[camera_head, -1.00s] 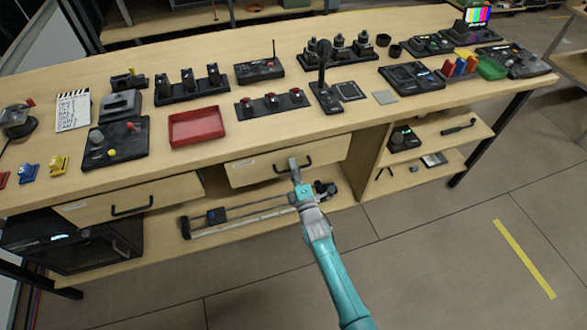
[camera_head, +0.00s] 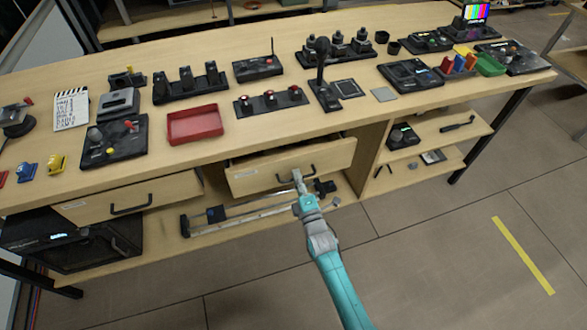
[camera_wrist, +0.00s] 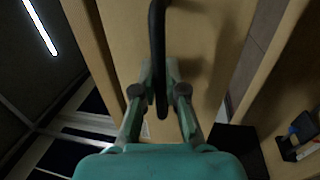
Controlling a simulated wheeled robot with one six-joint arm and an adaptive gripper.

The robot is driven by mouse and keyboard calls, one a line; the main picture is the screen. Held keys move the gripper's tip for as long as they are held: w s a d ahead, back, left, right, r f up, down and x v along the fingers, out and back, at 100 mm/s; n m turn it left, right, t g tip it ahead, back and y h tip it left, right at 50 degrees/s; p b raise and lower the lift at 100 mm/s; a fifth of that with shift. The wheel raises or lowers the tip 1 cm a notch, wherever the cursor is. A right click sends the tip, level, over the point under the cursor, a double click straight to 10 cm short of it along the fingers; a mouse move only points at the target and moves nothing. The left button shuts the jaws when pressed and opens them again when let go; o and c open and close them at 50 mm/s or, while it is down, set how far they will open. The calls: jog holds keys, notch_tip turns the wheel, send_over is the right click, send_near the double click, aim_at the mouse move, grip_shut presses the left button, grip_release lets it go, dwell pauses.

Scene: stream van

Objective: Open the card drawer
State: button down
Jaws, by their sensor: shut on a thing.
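The drawer (camera_head: 262,172) in the middle of the bench has a light wooden front with a small label at its left. It stands out from the bench, with a dark gap along its top. My gripper (camera_head: 297,175) is shut on its black handle (camera_head: 312,171). In the wrist view the black handle (camera_wrist: 157,45) runs between the two fingers of my gripper (camera_wrist: 159,85), in front of the wooden drawer front (camera_wrist: 205,50). The label text is too small to read. The drawer's inside is mostly hidden.
A second drawer (camera_head: 95,207) with a black handle is at the left. A red tray (camera_head: 195,124) and several control panels stand on the bench top (camera_head: 225,100). A lower shelf (camera_head: 345,192) holds a long rail (camera_head: 245,220). The floor in front (camera_head: 420,260) is clear.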

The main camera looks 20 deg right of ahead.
jog(key=s, duration=2.1)
jog(key=shift+s, duration=0.15)
jog(key=c, duration=1.2)
grip_release()
jog(key=s+f, duration=0.2)
jog(key=s, duration=0.9)
jog(key=shift+s+f, duration=0.15)
jog(key=shift+s, duration=0.2)
